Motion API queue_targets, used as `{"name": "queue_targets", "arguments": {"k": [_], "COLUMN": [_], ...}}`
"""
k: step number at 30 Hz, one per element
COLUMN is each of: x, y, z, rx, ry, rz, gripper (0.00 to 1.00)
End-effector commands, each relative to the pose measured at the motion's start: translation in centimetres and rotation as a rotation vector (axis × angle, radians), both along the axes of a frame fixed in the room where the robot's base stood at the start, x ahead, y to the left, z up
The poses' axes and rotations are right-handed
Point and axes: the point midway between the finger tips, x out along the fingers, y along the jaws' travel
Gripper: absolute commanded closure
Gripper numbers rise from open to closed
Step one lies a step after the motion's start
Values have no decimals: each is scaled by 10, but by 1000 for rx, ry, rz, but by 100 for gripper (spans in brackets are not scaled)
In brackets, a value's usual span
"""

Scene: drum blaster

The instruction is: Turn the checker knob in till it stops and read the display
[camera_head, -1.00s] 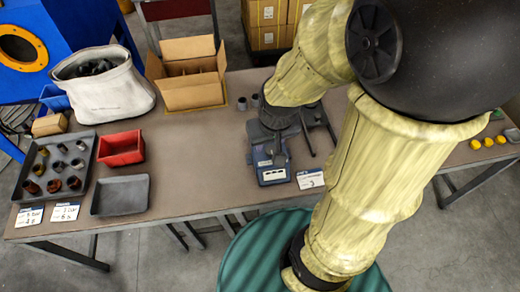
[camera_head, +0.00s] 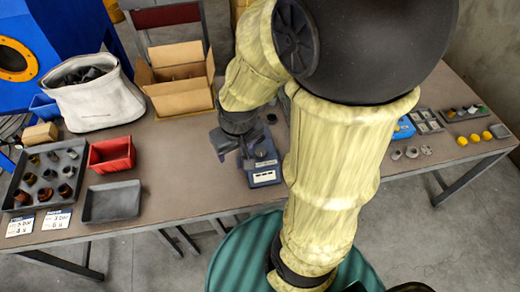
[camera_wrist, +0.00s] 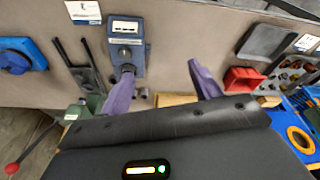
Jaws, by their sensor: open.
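The checker (camera_head: 264,170) is a small blue-grey device with a pale display on its front, standing on the table mid-picture. It also shows in the wrist view (camera_wrist: 126,48), where its display is too small to read. I cannot make out the knob clearly; the end of the checker near my left finger is partly covered. My gripper (camera_head: 228,144) is left of the checker in the head view. In the wrist view my gripper (camera_wrist: 165,88) has its two purple fingers wide apart with nothing between them, the left one overlapping the checker's lower end.
A red bin (camera_head: 111,154), a grey tray (camera_head: 112,201) and a parts tray (camera_head: 15,190) are on the left. A white sack (camera_head: 98,100) and an open carton (camera_head: 180,80) stand behind. A blue device (camera_wrist: 20,58) and black rods (camera_wrist: 75,65) lie beside the checker.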

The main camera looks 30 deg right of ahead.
Motion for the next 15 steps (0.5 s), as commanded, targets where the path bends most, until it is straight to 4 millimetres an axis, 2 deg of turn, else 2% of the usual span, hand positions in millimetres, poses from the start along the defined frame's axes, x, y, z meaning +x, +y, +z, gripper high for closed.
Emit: {"name": "queue_targets", "arguments": {"k": [5, 15], "x": [18, 67], "y": [-11, -52], "z": [-8, -33], "rx": [-62, -182], "ry": [38, 142], "rz": [217, 923], "gripper": [37, 37]}}
